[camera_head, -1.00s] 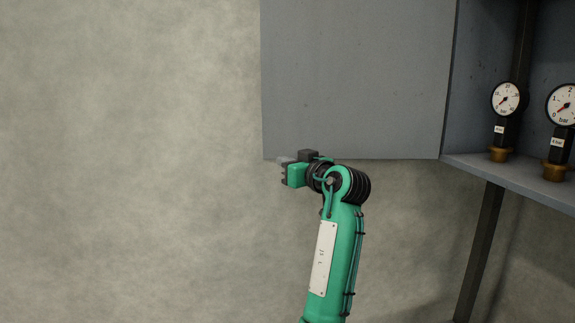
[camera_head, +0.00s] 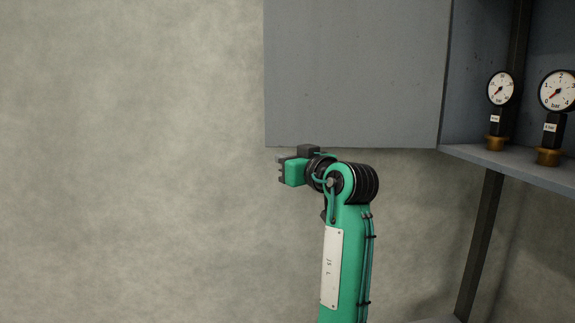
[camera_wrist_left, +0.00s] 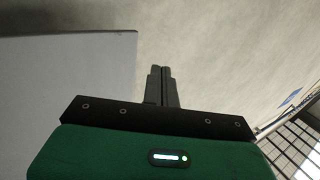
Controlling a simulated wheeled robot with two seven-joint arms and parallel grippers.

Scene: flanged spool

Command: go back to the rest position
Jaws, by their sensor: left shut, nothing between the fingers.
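My left gripper (camera_head: 283,170) is at the end of the green arm in the head view, just below the lower edge of the grey cabinet door (camera_head: 355,75). Its fingers point left. In the left wrist view the two dark fingers (camera_wrist_left: 161,85) are together, with nothing between them. The door panel shows there too, as a pale sheet (camera_wrist_left: 65,85) on the left. My right gripper is in neither view.
A grey cabinet (camera_head: 550,178) stands open at the right, with two pressure gauges, one smaller (camera_head: 500,90) and one larger (camera_head: 556,92), on its floor. A dark post (camera_head: 480,245) stands below it. The wall (camera_head: 130,160) on the left is bare, with free room before it.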

